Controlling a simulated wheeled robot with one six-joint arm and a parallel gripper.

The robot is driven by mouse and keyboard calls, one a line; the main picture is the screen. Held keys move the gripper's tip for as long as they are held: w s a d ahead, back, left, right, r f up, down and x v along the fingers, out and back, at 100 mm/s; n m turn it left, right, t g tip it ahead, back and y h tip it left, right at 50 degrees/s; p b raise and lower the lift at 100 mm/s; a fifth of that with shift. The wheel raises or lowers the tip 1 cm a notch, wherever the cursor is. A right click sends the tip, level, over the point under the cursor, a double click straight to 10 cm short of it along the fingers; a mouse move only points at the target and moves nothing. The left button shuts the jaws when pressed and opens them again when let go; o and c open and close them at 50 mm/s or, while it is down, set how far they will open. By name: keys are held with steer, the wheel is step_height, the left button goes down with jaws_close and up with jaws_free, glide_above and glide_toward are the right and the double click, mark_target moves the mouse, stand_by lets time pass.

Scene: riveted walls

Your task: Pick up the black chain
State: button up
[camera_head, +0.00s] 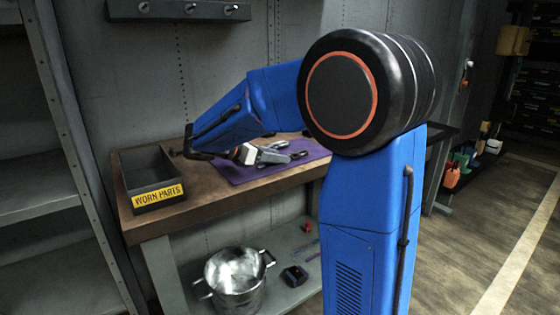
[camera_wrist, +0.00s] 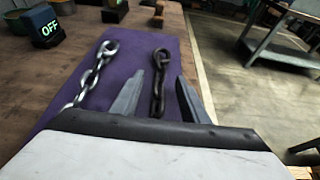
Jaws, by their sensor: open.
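The black chain (camera_wrist: 159,82) lies on a purple mat (camera_wrist: 130,62) in the wrist view. Its upper end is a dark loop or hook, and its lower end is hidden behind my gripper's body. My gripper (camera_wrist: 157,85) is open, with one finger on each side of the black chain. I cannot tell how high the fingers are above the mat. In the head view my gripper (camera_head: 272,155) is over the purple mat (camera_head: 235,173) on the workbench, and the chain is hard to make out there.
A silver chain (camera_wrist: 92,75) lies left of my gripper on the mat. A dark block marked OFF (camera_wrist: 43,28) stands at the upper left. A grey WORN PARTS bin (camera_head: 150,172) is on the bench's left end. A metal pot (camera_head: 235,272) is on the shelf below.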

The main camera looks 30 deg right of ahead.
jaws_close()
step_height(320, 180, up, 10)
stand_by(0.7)
